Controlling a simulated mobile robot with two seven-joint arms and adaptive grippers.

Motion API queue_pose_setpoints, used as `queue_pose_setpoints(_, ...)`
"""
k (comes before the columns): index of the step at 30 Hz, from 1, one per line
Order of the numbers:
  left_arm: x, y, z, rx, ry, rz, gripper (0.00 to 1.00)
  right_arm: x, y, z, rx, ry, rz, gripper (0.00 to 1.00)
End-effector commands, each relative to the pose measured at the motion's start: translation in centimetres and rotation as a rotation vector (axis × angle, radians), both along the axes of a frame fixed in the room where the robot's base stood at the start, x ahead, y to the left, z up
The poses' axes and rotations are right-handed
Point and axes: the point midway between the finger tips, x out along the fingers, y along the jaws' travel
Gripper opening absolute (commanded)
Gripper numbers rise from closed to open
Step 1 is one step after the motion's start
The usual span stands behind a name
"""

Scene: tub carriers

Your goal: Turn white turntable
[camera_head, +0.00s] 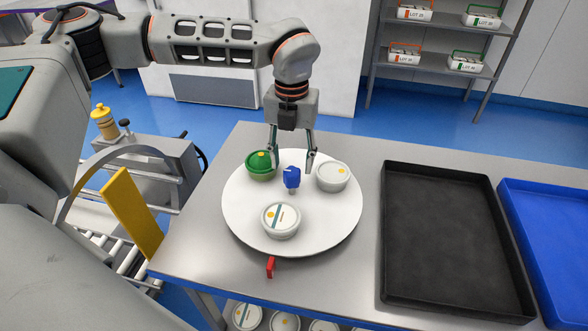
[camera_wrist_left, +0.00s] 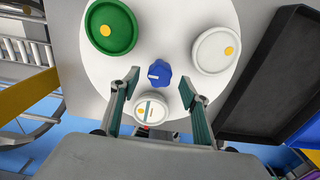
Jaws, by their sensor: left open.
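The white turntable (camera_head: 240,218) lies on the grey table, with a blue knob (camera_head: 292,178) standing at its middle. Three tubs sit on it: one with a green lid (camera_head: 260,165) at the back left, a white-lidded one (camera_head: 333,176) at the right, and a white one with a striped label (camera_head: 281,219) at the front. My left gripper (camera_head: 292,166) is open above the turntable, pointing down behind the knob. In the left wrist view the knob (camera_wrist_left: 159,73) shows ahead of and between the two open fingers, apart from both. My right gripper is not in view.
A red pointer (camera_head: 270,267) is at the table's front, by the turntable's edge. A black tray (camera_head: 388,270) and a blue tray (camera_head: 512,215) stand to the right. A roller conveyor (camera_head: 122,252) is at the left. More tubs (camera_head: 246,315) sit below the table. A shelf (camera_head: 440,62) stands behind.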

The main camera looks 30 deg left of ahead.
Motion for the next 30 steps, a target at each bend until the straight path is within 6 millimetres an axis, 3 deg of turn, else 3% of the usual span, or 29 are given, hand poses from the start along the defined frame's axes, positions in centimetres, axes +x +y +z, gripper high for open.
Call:
queue_pose_setpoints(9, 0.0, 0.0, -4.0, 0.001, 0.001, 0.001, 0.46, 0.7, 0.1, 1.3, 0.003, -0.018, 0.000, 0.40)
queue_pose_setpoints(20, 0.0, 0.0, -4.5, -0.001, -0.001, 0.000, 0.46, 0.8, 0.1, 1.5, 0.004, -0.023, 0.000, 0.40)
queue_pose_setpoints(25, 0.0, 0.0, -4.5, -0.001, -0.001, 0.000, 0.02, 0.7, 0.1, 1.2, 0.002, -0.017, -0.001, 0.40)
queue_pose_setpoints(30, 0.0, 0.0, -4.5, -0.001, -0.001, -0.001, 0.00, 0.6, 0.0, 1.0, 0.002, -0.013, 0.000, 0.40)
